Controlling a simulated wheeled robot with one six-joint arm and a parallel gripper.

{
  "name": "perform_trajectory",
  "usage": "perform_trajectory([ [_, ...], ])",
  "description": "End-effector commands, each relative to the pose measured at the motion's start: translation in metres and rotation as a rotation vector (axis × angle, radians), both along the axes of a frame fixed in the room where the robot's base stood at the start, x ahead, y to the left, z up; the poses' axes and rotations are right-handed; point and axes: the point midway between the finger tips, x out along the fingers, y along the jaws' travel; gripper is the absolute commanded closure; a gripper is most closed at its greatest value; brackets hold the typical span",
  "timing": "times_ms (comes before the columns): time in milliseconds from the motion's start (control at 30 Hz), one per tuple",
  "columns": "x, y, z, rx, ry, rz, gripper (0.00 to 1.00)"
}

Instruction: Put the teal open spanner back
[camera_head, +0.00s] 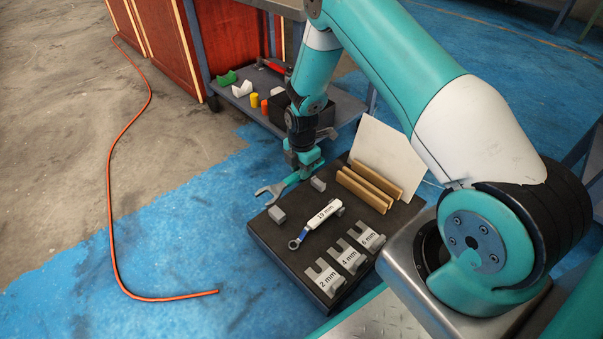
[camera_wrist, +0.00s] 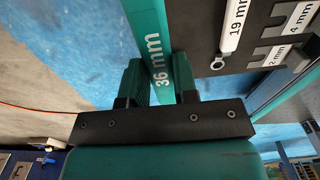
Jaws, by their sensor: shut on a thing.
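The teal open spanner (camera_head: 281,186) is in my gripper (camera_head: 303,163), its grey forked end pointing left past the dark board's far left edge. In the wrist view the spanner (camera_wrist: 150,40) shows a "36 mm" label, and its shaft runs between the two fingers of my gripper (camera_wrist: 160,80), which is shut on it. The dark board (camera_head: 290,258) lies below. Two grey blocks, one at the left edge (camera_head: 277,214) and one farther back (camera_head: 318,184), stand on it with nothing in them that I can see.
Grey slotted holders marked 2 mm (camera_head: 325,277), 4 mm (camera_head: 350,256) and 6 mm (camera_head: 369,238) stand along the front right. Wooden slats (camera_head: 368,187) and a white panel (camera_head: 385,150) are behind. An orange cable (camera_head: 111,200) lies on the floor.

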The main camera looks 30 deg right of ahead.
Motion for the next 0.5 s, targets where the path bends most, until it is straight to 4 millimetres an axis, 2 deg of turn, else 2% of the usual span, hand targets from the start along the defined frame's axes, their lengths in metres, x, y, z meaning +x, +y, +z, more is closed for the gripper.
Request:
perform_trajectory([
  [500,0.0005,-0.0041,0.0003,0.002,0.001,0.007,1.0],
])
